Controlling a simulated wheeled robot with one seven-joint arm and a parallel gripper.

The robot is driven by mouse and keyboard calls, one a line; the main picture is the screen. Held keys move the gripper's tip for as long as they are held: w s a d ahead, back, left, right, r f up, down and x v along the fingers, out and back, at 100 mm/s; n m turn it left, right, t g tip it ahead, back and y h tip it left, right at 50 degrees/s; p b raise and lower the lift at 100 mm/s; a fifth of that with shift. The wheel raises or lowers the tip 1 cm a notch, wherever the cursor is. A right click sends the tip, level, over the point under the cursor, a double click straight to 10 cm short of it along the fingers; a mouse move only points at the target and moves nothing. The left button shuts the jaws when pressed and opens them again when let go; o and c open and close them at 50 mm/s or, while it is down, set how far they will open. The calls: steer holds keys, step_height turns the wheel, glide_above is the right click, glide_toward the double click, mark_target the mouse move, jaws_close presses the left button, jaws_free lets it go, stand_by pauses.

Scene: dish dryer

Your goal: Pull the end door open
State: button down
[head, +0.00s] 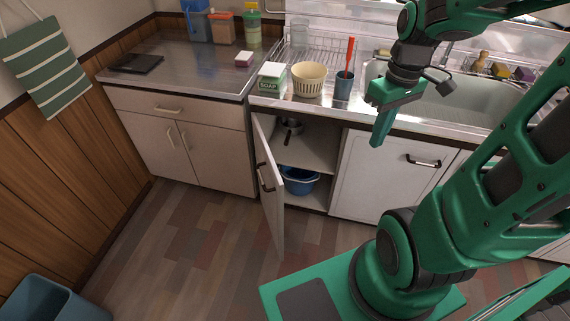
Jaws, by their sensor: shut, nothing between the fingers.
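The end door (267,190) is the white door at the left end of the sink cabinet. It stands swung out into the room, seen nearly edge-on, with a dark bar handle (264,177) on its outer face. The compartment behind it is exposed, with a shelf (305,157). My gripper (378,138) is shut and empty, pointing down in front of the sink counter, to the right of the open door and apart from it. It appears in front of the neighbouring closed door (375,175).
A blue basin (299,181) and a pan (290,126) sit inside the open compartment. The floor (200,250) left of the open door is clear; a blue bin (50,300) stands at lower left.

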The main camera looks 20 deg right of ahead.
steer(key=w+a+f+n+y, duration=0.2)
steer(key=w+a+f+n, duration=0.2)
steer(key=w+f+n, duration=0.3)
steer(key=w+a+f+n+y, duration=0.2)
steer(key=w+a+f+n, duration=0.3)
steer(key=w+n, duration=0.4)
steer(key=w+a+f, duration=0.1)
steer(key=a+f, duration=0.6)
steer(key=f, duration=0.2)
steer(key=shift+a+f, duration=0.25)
steer(key=shift+f, duration=0.1)
